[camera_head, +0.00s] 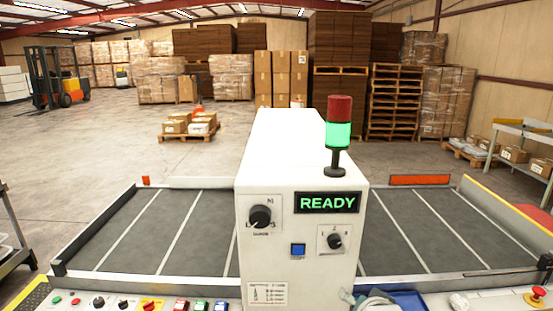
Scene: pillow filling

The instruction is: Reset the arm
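No part that I can clearly make out as my arm or my gripper is in view. A pale grey shape (377,301) is cut off by the bottom edge, beside a blue surface (410,300); I cannot tell what it is. A white machine (300,236) stands in the middle with a lit green READY display (328,202), black knobs and a blue button (298,250). On top is a signal tower (338,133) with a red upper part and a lit green lower part.
Dark conveyor belts (150,230) run out on both sides of the machine. A control panel with buttons lies along the front, with a red mushroom button (537,294) at right. Behind are boxes on a pallet (190,128), a forklift (58,85) and open floor.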

